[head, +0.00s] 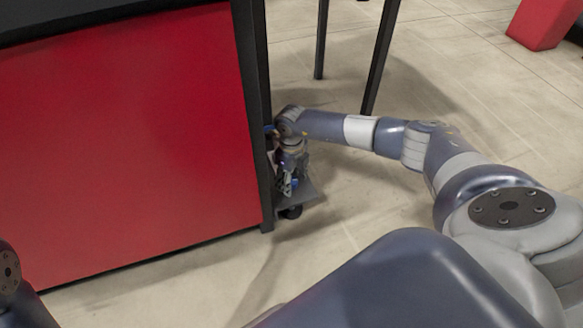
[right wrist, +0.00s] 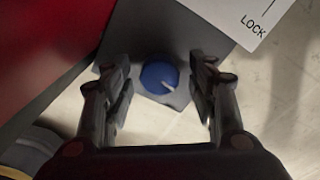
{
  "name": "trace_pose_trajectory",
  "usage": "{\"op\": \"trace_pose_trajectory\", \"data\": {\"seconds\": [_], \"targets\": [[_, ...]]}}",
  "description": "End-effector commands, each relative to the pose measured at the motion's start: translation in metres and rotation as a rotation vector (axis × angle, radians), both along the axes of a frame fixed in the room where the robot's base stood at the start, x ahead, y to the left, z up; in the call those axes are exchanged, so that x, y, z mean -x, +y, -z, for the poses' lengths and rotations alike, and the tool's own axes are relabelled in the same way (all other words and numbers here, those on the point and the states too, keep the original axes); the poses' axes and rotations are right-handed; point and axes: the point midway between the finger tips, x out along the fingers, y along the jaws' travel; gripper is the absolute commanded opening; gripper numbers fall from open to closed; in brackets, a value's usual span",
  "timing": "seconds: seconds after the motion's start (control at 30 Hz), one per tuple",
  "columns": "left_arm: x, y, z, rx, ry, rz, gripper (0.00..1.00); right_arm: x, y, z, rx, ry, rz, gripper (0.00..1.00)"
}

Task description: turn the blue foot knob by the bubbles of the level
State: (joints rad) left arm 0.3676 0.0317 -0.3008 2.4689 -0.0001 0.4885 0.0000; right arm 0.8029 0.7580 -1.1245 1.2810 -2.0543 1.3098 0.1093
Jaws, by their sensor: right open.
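The blue foot knob (right wrist: 159,76) shows in the right wrist view, round, with a pale pointer mark toward its lower right. It sits on a grey bracket (right wrist: 147,32). My right gripper (right wrist: 158,84) is open, with one finger on each side of the knob. Gaps show between the fingers and the knob, and nothing is held. In the head view my right gripper (head: 287,184) points down at the cabinet's corner and mostly hides the knob. My left gripper is out of view. The level and its bubbles show in neither view.
A white plate marked LOCK (right wrist: 233,14) lies beside the bracket. The red cabinet (head: 130,140) with its black corner post (head: 253,110) stands close left of the gripper. A dark caster (head: 291,212) is under the bracket. Dark legs (head: 380,55) stand behind my right arm.

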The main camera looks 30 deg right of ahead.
Motion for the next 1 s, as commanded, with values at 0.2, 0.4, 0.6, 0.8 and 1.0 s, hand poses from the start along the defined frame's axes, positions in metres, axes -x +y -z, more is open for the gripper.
{"op": "trace_pose_trajectory", "data": {"seconds": [0.2, 0.4, 0.6, 0.8, 1.0], "targets": [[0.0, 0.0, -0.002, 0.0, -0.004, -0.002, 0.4, -0.001, 0.0, -0.006, -0.001, -0.003, 0.0, 0.53], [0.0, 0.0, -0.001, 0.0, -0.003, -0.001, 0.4, -0.002, 0.0, -0.039, -0.001, -0.006, 0.0, 0.53], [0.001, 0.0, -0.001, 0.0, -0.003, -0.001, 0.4, -0.001, -0.001, -0.082, 0.0, -0.004, 0.0, 0.53], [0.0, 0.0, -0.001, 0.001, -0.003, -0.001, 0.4, -0.001, 0.0, -0.111, -0.001, -0.002, 0.0, 0.53], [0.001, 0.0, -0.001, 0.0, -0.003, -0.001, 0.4, 0.0, 0.0, -0.12, 0.0, 0.0, 0.001, 0.53]]}}
